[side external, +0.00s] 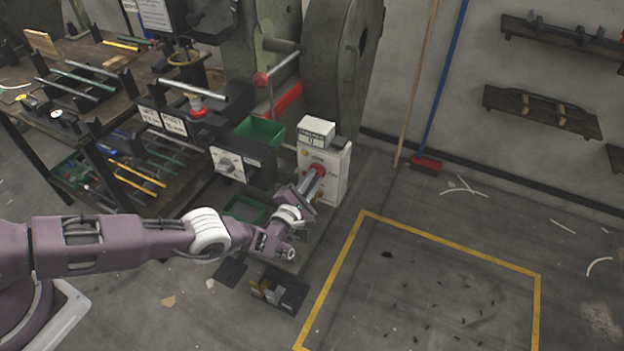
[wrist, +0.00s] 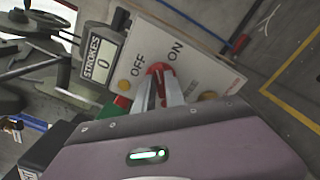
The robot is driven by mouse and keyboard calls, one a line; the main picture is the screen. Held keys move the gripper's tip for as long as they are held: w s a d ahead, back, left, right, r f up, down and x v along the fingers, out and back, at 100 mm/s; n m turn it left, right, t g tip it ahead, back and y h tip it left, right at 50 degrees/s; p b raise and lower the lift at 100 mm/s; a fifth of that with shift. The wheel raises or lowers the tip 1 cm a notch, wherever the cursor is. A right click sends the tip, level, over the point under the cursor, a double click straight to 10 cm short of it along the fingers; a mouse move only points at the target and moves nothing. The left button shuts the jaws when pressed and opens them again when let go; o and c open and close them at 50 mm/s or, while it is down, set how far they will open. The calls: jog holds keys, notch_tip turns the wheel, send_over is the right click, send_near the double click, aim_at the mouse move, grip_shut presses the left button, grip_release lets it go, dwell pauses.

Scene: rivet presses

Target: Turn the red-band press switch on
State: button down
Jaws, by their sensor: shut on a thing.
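The red-band press (side external: 345,70) is a large grey-green machine with a red band (side external: 284,100) near its white switch box (side external: 335,178). A red rotary switch knob (side external: 317,170) is on the box's front. In the wrist view the knob (wrist: 158,69) sits below the printed words OFF and ON on the white panel (wrist: 205,72). My gripper (wrist: 160,88) has its two fingers closed on the knob; in the side view it (side external: 312,182) reaches the box from the front. The fingers partly cover the knob, so I cannot tell which word it points to.
A strokes counter (wrist: 101,57) on the box reads 0. A dark box with a grey knob (side external: 228,165) and a green bin (side external: 258,132) are left of the switch box. A tool bench (side external: 75,50) is farther left. The yellow-marked floor (side external: 440,280) at right is open.

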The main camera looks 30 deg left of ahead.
jog(key=m, duration=0.4)
jog(key=shift+m, duration=0.3)
jog(key=shift+f+m, duration=0.1)
jog(key=shift+m, duration=1.8)
jog(key=c, duration=1.4)
grip_release()
